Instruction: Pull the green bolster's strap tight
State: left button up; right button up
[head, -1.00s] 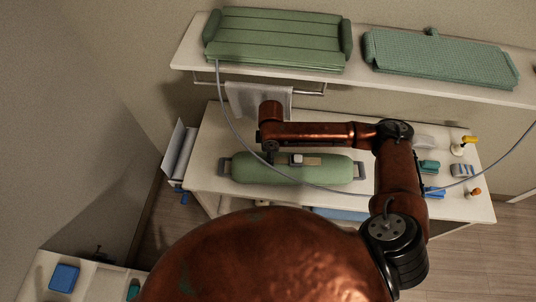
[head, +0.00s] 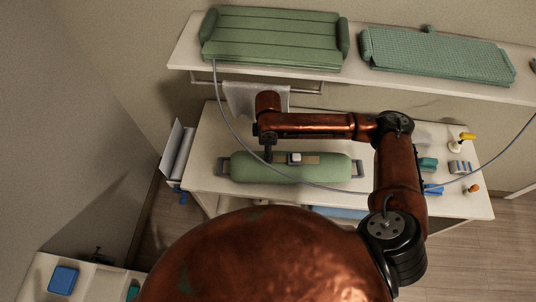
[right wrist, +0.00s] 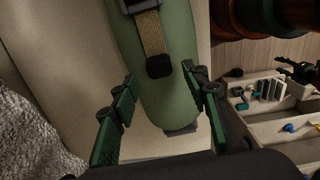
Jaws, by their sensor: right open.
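The green bolster (head: 250,171) lies lengthwise on the white table, with a grey handle at each end. A tan woven strap (right wrist: 151,34) runs along its top from a dark-framed buckle (right wrist: 141,5); the buckle also shows pale in the head view (head: 295,158). The strap ends in a black tab (right wrist: 159,66) lying on the bolster. My right gripper (right wrist: 160,78) is open, its green-padded fingers on either side of the bolster's end in the picture, with the tab between their tips. Whether the fingers touch anything is unclear. My left gripper is out of view.
A shelf (head: 352,78) behind holds green cushions. A grey cable (head: 225,118) hangs from it and passes along the bolster's front. Small blue, teal and yellow items stand at the table's right (head: 480,205). A white towel (head: 240,99) hangs behind.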

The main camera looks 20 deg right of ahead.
notch_tip(320, 180, up, 8)
jog(key=shift+r, duration=0.2)
dwell(0.8)
